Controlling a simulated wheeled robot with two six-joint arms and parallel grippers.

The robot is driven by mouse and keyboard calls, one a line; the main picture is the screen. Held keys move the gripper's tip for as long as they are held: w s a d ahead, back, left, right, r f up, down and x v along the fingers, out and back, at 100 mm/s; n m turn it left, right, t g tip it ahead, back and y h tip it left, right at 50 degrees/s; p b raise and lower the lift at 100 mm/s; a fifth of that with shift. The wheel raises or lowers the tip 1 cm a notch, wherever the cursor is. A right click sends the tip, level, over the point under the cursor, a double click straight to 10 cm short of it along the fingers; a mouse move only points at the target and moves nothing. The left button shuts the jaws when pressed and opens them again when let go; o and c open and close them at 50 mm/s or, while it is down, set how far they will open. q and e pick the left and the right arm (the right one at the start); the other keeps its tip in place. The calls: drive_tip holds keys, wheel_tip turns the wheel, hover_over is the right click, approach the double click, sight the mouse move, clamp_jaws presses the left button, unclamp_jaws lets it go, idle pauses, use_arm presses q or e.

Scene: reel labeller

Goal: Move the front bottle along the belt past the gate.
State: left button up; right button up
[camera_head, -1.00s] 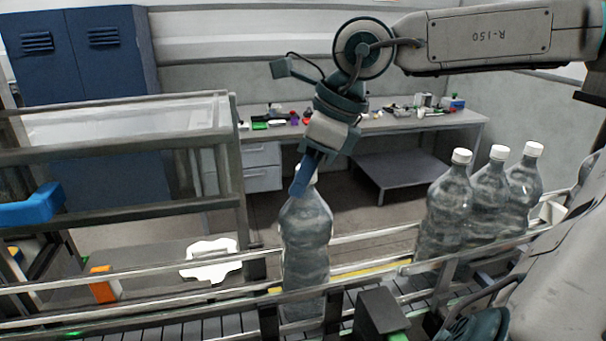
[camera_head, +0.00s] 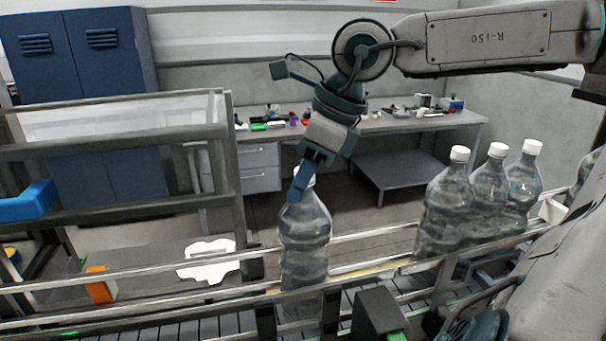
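The front bottle (camera_head: 305,238), clear with a white cap, stands upright on the belt (camera_head: 200,328) between the guide rails, apart from the other bottles. My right gripper (camera_head: 299,187) reaches down from above, with its blue finger at the cap and neck. The finger hides most of the cap, and I see it edge-on, so I cannot tell whether the gripper grips it. Three more capped bottles (camera_head: 447,205) stand close together on the belt to the right. I cannot clearly identify the gate. My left gripper is not in view.
A dark block (camera_head: 377,314) stands at the near rail, right of the front bottle. Metal rails (camera_head: 130,270) run along the belt. A framed machine (camera_head: 225,150) with a blue part (camera_head: 25,200) stands left. The belt stretch left of the front bottle looks clear of bottles.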

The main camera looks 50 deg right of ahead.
drive_tip(key=shift+o, duration=0.6)
drive_tip(key=shift+s+a, duration=0.1)
drive_tip(key=shift+a, duration=0.05)
drive_tip(key=b+v, duration=0.1)
drive_tip(key=v, duration=1)
drive_tip(key=shift+b, duration=0.3)
